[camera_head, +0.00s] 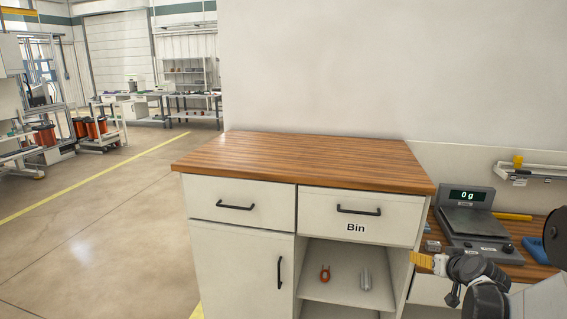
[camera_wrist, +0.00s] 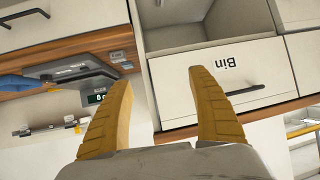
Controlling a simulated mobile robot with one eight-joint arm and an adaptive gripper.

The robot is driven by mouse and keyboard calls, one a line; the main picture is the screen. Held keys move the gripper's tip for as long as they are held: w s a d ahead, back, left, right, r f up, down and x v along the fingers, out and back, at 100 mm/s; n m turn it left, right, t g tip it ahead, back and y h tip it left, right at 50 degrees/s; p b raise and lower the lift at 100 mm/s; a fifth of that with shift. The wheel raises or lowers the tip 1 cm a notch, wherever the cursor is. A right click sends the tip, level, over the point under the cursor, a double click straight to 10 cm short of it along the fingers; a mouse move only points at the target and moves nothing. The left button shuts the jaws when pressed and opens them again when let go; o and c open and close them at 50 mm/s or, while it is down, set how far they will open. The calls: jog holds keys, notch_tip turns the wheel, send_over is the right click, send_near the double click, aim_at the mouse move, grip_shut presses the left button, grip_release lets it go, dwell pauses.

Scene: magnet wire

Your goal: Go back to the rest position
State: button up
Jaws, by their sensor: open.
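My gripper (camera_head: 422,260) is at the lower right of the head view, in front of the open compartment's right edge and left of the scale. In the wrist view its two yellow fingers (camera_wrist: 160,98) stand wide apart with nothing between them. The wrist view is upside down; the drawer marked "Bin" (camera_wrist: 258,80) lies beyond the right finger. My arm covers part of the lower right in the head view.
A wood-topped cabinet (camera_head: 300,160) with a bare top stands in the middle. Its open compartment holds a red-orange part (camera_head: 324,274) and a grey part (camera_head: 365,280). A scale (camera_head: 470,222) reading 0 g sits on the right bench. Open floor (camera_head: 100,240) lies left.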

jog(key=s+a+r+n+g+y, duration=0.1)
jog(key=s+a+r, duration=0.3)
jog(key=a, duration=0.2)
jog(key=s+a+r+g, duration=0.1)
jog(key=s+a+r, duration=0.2)
jog(key=a, duration=0.3)
jog(key=s+a+g, duration=0.1)
jog(key=s+a, duration=0.5)
jog(key=s, duration=0.6)
jog(key=s+a+g, duration=0.1)
jog(key=s+a, duration=0.5)
jog(key=s, duration=0.6)
jog(key=shift+a+r+n+g, duration=0.15)
jog(key=shift+a+n+g, duration=0.05)
jog(key=shift+n+g, duration=0.1)
jog(key=shift+s, duration=0.1)
